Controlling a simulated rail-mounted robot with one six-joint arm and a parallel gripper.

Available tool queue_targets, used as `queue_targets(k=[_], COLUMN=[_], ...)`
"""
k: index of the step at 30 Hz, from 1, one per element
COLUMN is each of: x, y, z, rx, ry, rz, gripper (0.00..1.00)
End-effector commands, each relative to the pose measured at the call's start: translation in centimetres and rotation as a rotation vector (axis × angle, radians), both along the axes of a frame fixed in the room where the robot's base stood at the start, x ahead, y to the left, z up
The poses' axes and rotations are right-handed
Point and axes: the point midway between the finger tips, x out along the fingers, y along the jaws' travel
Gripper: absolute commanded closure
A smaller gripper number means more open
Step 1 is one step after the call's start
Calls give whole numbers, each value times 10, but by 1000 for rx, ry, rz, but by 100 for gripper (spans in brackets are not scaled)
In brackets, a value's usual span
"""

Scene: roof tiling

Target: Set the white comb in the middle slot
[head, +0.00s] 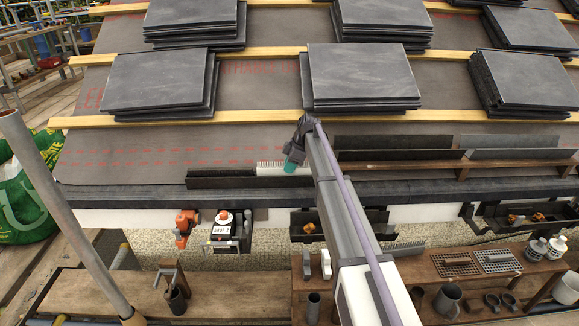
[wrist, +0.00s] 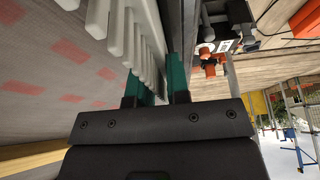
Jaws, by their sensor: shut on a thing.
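The white comb (head: 271,167) stands teeth-up at the roof's lower edge, between dark strips, in the head view. My gripper (head: 291,167), with teal fingertips, is at its right end. In the wrist view the white comb (wrist: 150,35) runs between the teal fingers of my gripper (wrist: 157,88), which is shut on it. A dark board lies close along the comb's side there. My arm and gripper hide the comb's right end in the head view, and I cannot tell whether its base is fully seated.
A dark strip (head: 222,173) lies left of the comb, and long dark strips (head: 390,156) rest on a wooden rack at right. Slate stacks (head: 365,75) sit on battens above. A grey comb (head: 406,248) lies on the bench below. Bare underlay (head: 110,147) is clear at left.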

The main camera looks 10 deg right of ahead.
Motion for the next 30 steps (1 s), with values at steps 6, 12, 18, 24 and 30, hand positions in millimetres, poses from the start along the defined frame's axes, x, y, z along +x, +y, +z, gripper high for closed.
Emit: queue_targets(k=[6, 12, 18, 24, 30], x=[0, 0, 0, 0, 0], y=[0, 0, 0, 0, 0], z=[0, 0, 0, 0, 0], rx=[0, 0, 0, 0, 0], ry=[0, 0, 0, 0, 0], rz=[0, 0, 0, 0, 0], gripper=[100, 75, 56, 52, 33])
